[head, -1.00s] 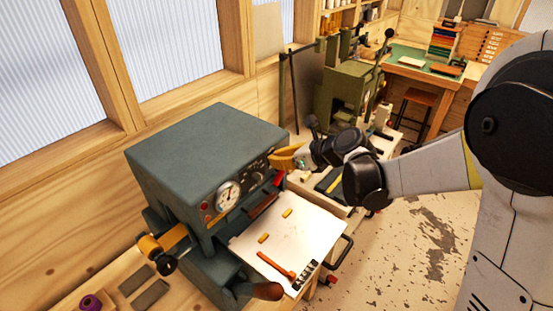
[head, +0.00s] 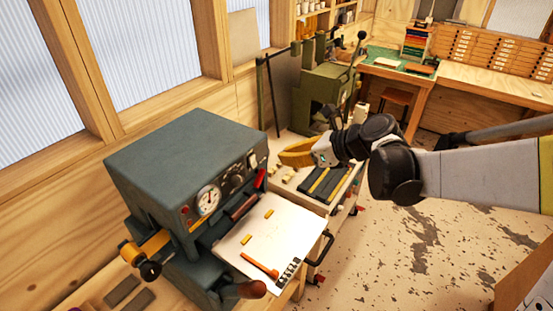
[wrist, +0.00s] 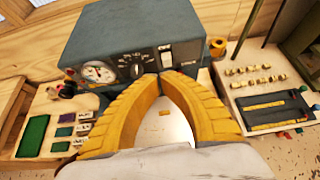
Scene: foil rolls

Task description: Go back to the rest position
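My gripper (head: 297,153) is up above the workbench, to the right of the grey-green foil machine (head: 180,160), clear of its front. In the wrist view its two yellow fingers (wrist: 166,75) curve inward and meet at the tips, with an open arch between them. Nothing shows held in them. Two small yellow pieces, (head: 269,213) and (head: 246,240), lie on the white plate (head: 285,237) in front of the machine. One yellow piece shows through the finger arch in the wrist view (wrist: 165,113).
Several small pale-gold rolls (wrist: 252,76) and dark trays with yellow bars (wrist: 272,110) lie on the bench right of the machine. An orange-handled tool (head: 260,266) lies on the plate. A green press (head: 322,90) stands behind. Open floor (head: 410,240) is at right.

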